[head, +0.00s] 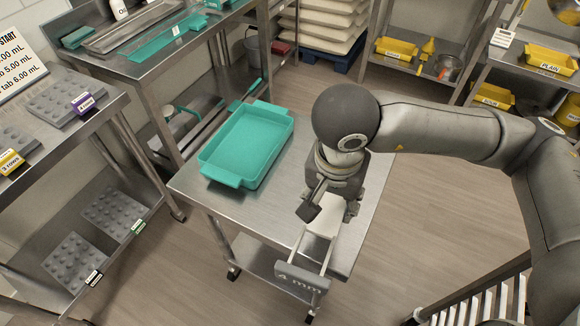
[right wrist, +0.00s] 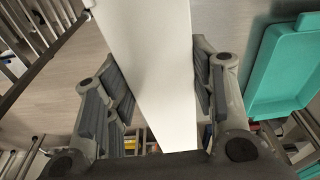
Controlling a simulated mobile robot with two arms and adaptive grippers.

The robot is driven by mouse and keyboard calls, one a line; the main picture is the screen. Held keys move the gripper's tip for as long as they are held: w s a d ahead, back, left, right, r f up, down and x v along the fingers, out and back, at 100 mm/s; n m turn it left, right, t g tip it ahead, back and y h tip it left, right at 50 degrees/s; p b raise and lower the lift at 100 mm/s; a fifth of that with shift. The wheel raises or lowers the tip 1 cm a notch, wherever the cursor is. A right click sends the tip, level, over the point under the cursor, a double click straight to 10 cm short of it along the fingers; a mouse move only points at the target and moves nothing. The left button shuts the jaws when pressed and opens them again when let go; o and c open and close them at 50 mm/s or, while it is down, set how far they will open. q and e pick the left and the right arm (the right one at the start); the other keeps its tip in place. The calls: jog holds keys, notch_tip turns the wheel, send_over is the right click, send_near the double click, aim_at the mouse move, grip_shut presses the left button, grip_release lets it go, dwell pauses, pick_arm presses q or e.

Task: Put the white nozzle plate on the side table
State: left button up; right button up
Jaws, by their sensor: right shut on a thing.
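The white nozzle plate (head: 318,245) is in my right gripper (head: 330,205), over the near right part of the steel side table (head: 268,222). Its grey end piece marked "4 mm" (head: 302,277) points toward me, at the table's front edge. I cannot tell whether the plate touches the tabletop. In the right wrist view the white plate (right wrist: 155,60) runs between the two fingers of the gripper (right wrist: 165,90), which are closed on its sides. My arm and gripper hide its far part in the head view. My left gripper is not in view.
A teal tray (head: 250,145) sits on the table's left half; it also shows in the right wrist view (right wrist: 285,65). Steel shelving with grey molds (head: 65,100) stands at left. Yellow bins (head: 396,48) are on racks behind. The tabletop between tray and gripper is clear.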

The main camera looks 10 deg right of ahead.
jog(key=shift+s+a+f+m, duration=0.15)
jog(key=shift+s+a+m, duration=0.05)
jog(key=shift+a+m, duration=0.15)
jog(key=shift+w, duration=0.1)
jog(key=w+d+f, duration=0.1)
jog(key=w+f, duration=0.1)
jog(key=w, duration=0.2)
jog(key=w+d+f+p, duration=0.1)
jog(key=w+f, duration=0.2)
jog(key=w, duration=0.1)
jog(key=w+d+f, duration=0.1)
jog(key=w+f, duration=0.2)
jog(key=shift+w+d+f+p, duration=0.2)
jog(key=shift+w+d+p, duration=0.15)
jog(key=shift+w+p, duration=0.05)
jog(key=shift+w+d+f, duration=0.15)
jog(key=shift+w+f, duration=0.3)
jog(key=shift+f, duration=0.1)
notch_tip(320, 180, down, 3)
jog(key=shift+w+r+p, duration=0.1)
jog(key=shift+w+p, duration=0.05)
jog(key=shift+p, duration=0.55)
jog(key=shift+f, duration=0.35)
